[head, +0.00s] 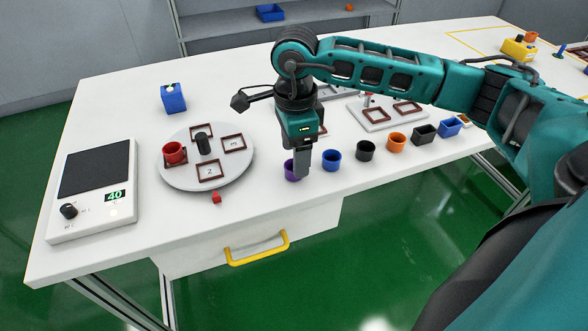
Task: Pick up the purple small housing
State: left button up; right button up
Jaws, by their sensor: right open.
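The purple small housing (290,172) is a small round cup near the front edge of the white table. It is at the left end of a row of housings. My right gripper (301,172) points down right at it, with its fingers in front of part of the purple housing. The gripper is open. The fingers hide the housing's right part, and I cannot tell whether they touch it or reach around it. My left gripper is not in view.
To the right stand a blue cup (331,160), a black cup (365,151), an orange cup (396,142) and square housings (424,135). The table's front edge (330,190) is close.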

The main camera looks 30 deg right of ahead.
notch_tip(320, 180, down, 3)
jog(key=shift+w+f, duration=0.1)
jog(key=shift+f, duration=0.1)
jog(key=c, duration=1.1)
